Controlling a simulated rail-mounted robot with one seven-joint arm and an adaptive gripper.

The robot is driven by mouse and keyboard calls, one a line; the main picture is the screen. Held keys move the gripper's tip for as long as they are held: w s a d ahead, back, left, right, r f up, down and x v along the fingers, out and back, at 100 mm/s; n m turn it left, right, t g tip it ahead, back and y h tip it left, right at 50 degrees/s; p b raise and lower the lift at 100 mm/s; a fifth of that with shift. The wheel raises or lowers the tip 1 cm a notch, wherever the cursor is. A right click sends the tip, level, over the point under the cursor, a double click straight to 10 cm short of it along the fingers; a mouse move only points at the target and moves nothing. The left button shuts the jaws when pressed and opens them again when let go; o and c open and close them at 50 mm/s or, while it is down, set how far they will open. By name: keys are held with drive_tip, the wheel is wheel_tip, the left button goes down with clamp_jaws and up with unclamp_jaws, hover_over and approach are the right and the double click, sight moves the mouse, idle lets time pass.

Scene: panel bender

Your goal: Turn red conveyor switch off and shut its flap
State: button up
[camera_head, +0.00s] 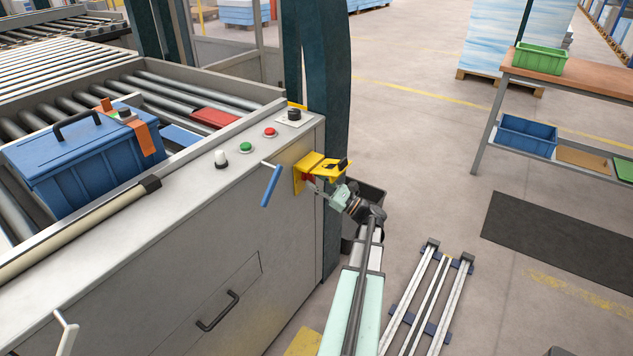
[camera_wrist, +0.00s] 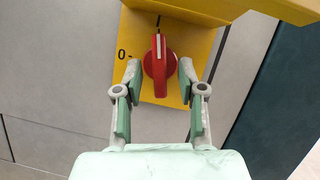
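The red switch knob (camera_wrist: 160,65) sits on a yellow plate (camera_wrist: 150,102) on the machine's side. Its white line points up in the wrist view, and a "0" mark (camera_wrist: 122,55) lies to its left. The yellow flap (camera_head: 328,168) stands out from the plate above the knob; it also shows along the top of the wrist view (camera_wrist: 215,8). My gripper (camera_wrist: 160,70) is open, one finger on each side of the knob's lower part. Whether the fingers touch it cannot be told. In the head view my gripper (camera_head: 325,190) is under the flap, partly hidden.
A blue lever (camera_head: 271,185) sticks out just left of the yellow plate. Green and red buttons (camera_head: 270,132) are on the machine top, near a blue box (camera_head: 85,165). A dark bin (camera_head: 370,195) stands behind my gripper.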

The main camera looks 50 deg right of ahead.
clamp_jaws()
drive_tip(key=shift+n, duration=0.3)
drive_tip(key=shift+w+d+r+n+g+y+b, duration=0.15)
drive_tip(key=shift+n+g+y+b, duration=0.75)
drive_tip(key=shift+n, duration=1.95)
drive_tip(key=shift+s+d+r+n+g+y+b, duration=0.15)
drive_tip(key=shift+n+g+y+b, duration=0.3)
drive_tip(key=shift+n+g+b, duration=1.3)
drive_tip(key=shift+w+d+r+n+g+y+b, duration=0.2)
drive_tip(key=shift+n+y+b, duration=0.85)
drive_tip(key=shift+n, duration=2.95)
drive_tip(key=shift+s+a+h+b, duration=0.1)
drive_tip(key=shift+h+b, duration=0.3)
